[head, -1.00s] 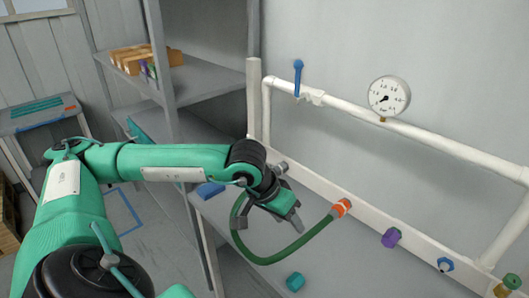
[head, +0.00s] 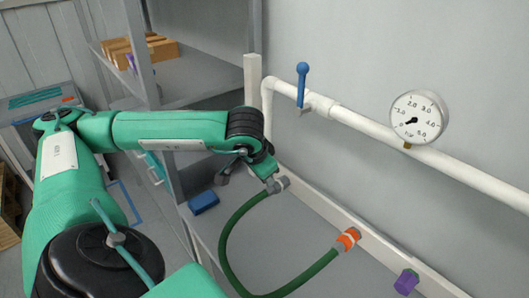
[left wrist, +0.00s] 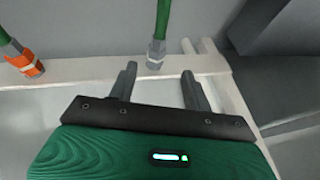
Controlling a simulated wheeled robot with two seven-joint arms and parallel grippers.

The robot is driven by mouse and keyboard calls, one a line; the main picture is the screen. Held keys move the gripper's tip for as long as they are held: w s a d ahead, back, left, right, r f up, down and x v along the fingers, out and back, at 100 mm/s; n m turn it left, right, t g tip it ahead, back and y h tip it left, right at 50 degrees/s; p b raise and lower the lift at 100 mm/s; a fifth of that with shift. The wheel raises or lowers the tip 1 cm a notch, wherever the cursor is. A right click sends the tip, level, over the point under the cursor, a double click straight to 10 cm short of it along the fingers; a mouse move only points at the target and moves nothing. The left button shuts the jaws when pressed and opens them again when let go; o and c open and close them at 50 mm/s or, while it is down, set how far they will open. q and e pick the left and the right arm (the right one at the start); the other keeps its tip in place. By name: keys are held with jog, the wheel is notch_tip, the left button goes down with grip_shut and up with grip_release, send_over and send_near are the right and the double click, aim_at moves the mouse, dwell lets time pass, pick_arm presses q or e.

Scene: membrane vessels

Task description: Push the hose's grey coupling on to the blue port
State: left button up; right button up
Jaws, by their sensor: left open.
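The green hose (head: 229,255) loops over the bench. The hose's other end has an orange fitting (head: 347,239) at the rail, also in the left wrist view (left wrist: 32,64). My left gripper (head: 252,170) is beside the coupling. In the left wrist view its fingers (left wrist: 158,72) are open and empty, with the coupling just beyond the gap between the tips. The blue port is not in view. My right gripper is not in view.
A purple port (head: 406,282) is on the rail at lower right. A white pipe with a blue-handled valve (head: 302,82) and a gauge (head: 419,117) runs along the wall. A blue block (head: 203,202) lies at the bench's left edge. Shelving stands behind my arm.

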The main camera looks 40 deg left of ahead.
pick_arm(q)
jog(key=p, duration=0.1)
send_near(267, 190)
jog(key=f, duration=0.2)
jog(key=p+x, duration=0.1)
jog(key=x, duration=0.2)
jog(key=w+x, duration=0.1)
jog(key=x, duration=0.3)
jog(key=shift+a+r+p, duration=0.15)
jog(key=shift+r+p, duration=0.1)
jog(key=shift+p, duration=0.1)
jog(key=shift+w+a+f, duration=0.1)
jog(key=shift+a+f, duration=0.05)
jog(key=shift+f, duration=0.3)
jog(key=c, duration=1)
jog(key=shift+o, duration=1)
grip_shut()
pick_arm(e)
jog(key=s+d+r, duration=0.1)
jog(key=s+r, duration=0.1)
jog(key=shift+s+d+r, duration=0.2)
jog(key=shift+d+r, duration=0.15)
